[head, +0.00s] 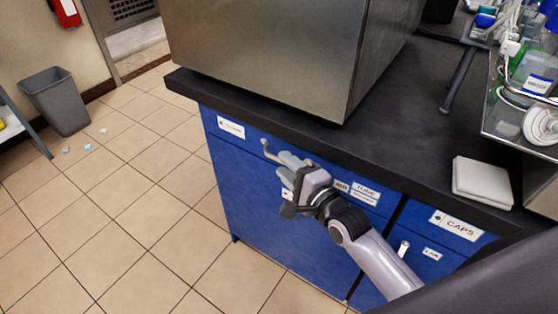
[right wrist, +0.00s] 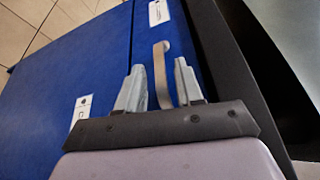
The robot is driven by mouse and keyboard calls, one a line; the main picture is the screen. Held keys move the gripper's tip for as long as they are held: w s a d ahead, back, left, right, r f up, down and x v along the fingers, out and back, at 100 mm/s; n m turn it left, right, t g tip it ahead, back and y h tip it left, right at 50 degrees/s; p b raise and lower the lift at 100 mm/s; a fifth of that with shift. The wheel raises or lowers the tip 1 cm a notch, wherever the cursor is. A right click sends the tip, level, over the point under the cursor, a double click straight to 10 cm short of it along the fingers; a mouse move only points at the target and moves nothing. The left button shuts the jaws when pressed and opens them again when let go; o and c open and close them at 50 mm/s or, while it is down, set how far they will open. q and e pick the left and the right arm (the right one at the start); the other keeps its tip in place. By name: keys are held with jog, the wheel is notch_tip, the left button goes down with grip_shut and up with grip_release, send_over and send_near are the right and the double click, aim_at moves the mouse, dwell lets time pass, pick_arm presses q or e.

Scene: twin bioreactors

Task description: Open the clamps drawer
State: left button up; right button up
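A blue drawer front (head: 245,150) sits under the black counter, flush with the cabinet. Its white label (head: 231,127) is too small to read, so I cannot confirm that it says clamps. A pale bar handle (head: 266,147) stands out from this front; my right gripper hides its right part in the head view. My right gripper (head: 284,170) is at the handle. In the right wrist view its two grey fingers (right wrist: 158,88) are apart, with the handle (right wrist: 161,70) between them and a gap showing. I cannot tell whether either finger touches it. My left gripper is not in view.
A large metal box (head: 265,55) stands on the black counter (head: 400,130). More blue fronts lie to the right, one labelled CAPS (head: 458,225). A white pad (head: 482,182) and a shelf with bottles are at the right. The tiled floor left of the cabinet is mostly clear; a grey bin (head: 57,102) stands farther back.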

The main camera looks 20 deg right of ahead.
aim_at(278, 160)
jog(key=shift+x, duration=1.8)
grip_shut()
jog(key=shift+s+f, duration=0.1)
